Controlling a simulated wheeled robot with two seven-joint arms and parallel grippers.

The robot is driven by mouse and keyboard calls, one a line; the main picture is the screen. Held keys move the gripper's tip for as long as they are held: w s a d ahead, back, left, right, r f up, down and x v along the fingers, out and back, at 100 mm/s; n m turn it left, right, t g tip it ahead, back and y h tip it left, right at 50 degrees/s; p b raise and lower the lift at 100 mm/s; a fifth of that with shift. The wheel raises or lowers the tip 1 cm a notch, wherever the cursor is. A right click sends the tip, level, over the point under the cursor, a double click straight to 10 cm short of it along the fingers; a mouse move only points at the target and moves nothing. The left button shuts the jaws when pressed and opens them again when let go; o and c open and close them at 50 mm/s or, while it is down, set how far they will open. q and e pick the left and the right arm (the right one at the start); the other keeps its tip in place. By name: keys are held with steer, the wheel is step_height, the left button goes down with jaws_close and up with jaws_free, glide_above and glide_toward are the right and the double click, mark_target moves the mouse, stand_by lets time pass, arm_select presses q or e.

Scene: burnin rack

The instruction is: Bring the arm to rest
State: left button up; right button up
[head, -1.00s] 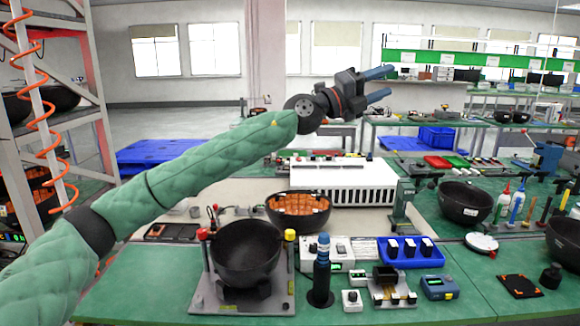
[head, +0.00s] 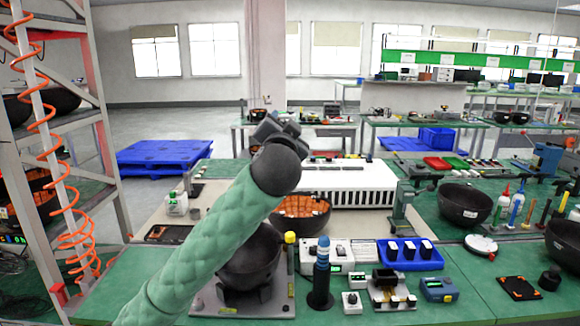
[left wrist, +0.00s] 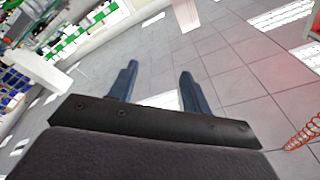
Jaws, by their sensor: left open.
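My left arm, in a green quilted sleeve, rises from the bottom of the head view. My left gripper (head: 276,128) is raised above the bench and points away from me; its fingers are mostly hidden behind the wrist there. In the left wrist view the two blue fingers of the gripper (left wrist: 158,85) stand apart with nothing between them. Bare tiled floor shows beyond them. My right gripper is in neither view.
A black bowl (head: 250,262) on a grey plate is partly hidden behind my arm. Behind it are a bowl of orange pieces (head: 301,206) and a white slotted box (head: 350,185). A dark blue-topped post (head: 321,280) and a blue tray (head: 410,262) stand right. A shelf rack (head: 110,150) stands left.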

arm_select(q)
steer(key=s+a+f+n+g+p, duration=0.15)
steer(key=s+a+f+g, duration=0.4)
steer(key=f, duration=0.85)
steer(key=s+a+f+n+g+h, duration=0.1)
steer(key=s+a+f+n+g, duration=0.1)
steer(key=s+f, duration=0.9)
steer(key=s+a+f+n+g, duration=0.1)
steer(key=s+a+f+g, duration=0.25)
steer(key=f, duration=1.35)
steer(key=s+f+n+g, duration=0.1)
steer(key=s+f+g, duration=0.2)
steer(key=s+f, duration=0.8)
steer(key=s+a+f+n+g+p, duration=0.1)
steer(key=s+f+g, duration=0.2)
steer(key=s+f, duration=0.7)
steer(key=s, duration=0.5)
steer(key=shift+s+a+f+g, duration=0.3)
steer(key=shift+s+f+g, duration=0.05)
steer(key=shift+s+g, duration=0.05)
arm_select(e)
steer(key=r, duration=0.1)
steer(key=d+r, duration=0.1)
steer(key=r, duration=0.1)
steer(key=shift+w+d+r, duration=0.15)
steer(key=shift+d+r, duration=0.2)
